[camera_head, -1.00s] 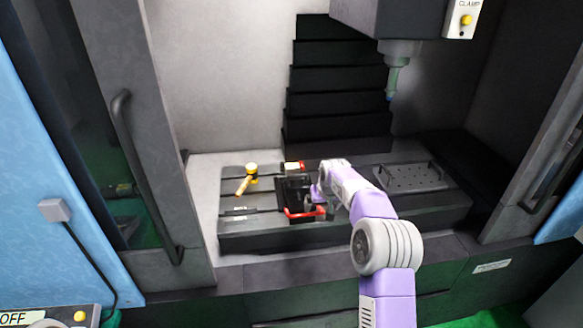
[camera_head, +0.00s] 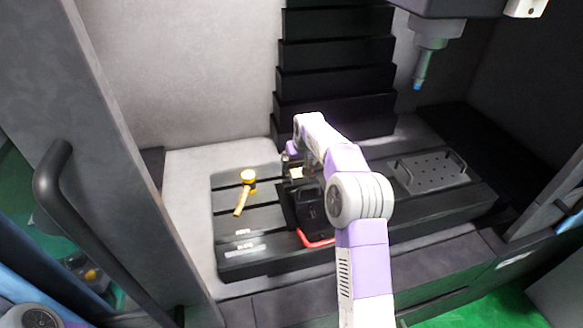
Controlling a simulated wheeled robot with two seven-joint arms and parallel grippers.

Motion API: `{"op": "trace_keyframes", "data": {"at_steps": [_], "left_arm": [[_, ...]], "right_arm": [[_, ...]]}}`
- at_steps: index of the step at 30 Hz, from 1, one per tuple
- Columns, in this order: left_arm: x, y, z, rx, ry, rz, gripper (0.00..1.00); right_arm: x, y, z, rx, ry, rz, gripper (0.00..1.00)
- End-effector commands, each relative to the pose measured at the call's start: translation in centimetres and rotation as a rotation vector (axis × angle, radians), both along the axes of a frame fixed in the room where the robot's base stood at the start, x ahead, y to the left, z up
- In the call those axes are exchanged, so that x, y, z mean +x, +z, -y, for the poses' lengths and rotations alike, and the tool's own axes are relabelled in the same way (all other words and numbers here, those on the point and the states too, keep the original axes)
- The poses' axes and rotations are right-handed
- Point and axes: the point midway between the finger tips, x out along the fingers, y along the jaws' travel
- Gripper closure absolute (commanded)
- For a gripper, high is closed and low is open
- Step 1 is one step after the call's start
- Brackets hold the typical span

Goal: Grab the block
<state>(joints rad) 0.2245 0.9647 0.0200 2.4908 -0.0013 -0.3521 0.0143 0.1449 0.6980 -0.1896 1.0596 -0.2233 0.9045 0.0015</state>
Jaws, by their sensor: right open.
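A small pale block (camera_head: 296,173) sits at the back middle of the dark slotted machine table (camera_head: 232,228), partly hidden by my right arm. My right gripper (camera_head: 293,163) is small and dark here. It is at the block, open. I cannot tell whether its fingers touch the block or straddle it. My purple and white right arm reaches in from the front and covers part of the table. My left gripper is out of view.
A black piece (camera_head: 310,208) with a red part (camera_head: 316,241) stands just in front of the block. A yellow-headed mallet (camera_head: 244,193) lies to the left. A perforated plate (camera_head: 432,171) with handles lies right. The spindle (camera_head: 421,68) hangs above right.

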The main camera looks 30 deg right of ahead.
Motion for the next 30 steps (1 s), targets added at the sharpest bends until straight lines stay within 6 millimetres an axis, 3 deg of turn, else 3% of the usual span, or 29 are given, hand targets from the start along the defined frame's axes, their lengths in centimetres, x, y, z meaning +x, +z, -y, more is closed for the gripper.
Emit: {"op": "trace_keyframes", "data": {"at_steps": [15, 24, 30], "left_arm": [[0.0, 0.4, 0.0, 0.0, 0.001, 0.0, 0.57], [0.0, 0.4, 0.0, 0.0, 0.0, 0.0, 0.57], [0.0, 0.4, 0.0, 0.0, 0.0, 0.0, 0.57]], "right_arm": [[2.1, -6.2, 1.3, 0.002, -0.001, -0.003, 0.06], [2.3, -6.6, 1.4, 0.001, 0.0, -0.001, 0.06], [2.3, -6.6, 1.4, 0.001, 0.0, -0.001, 0.37]]}}
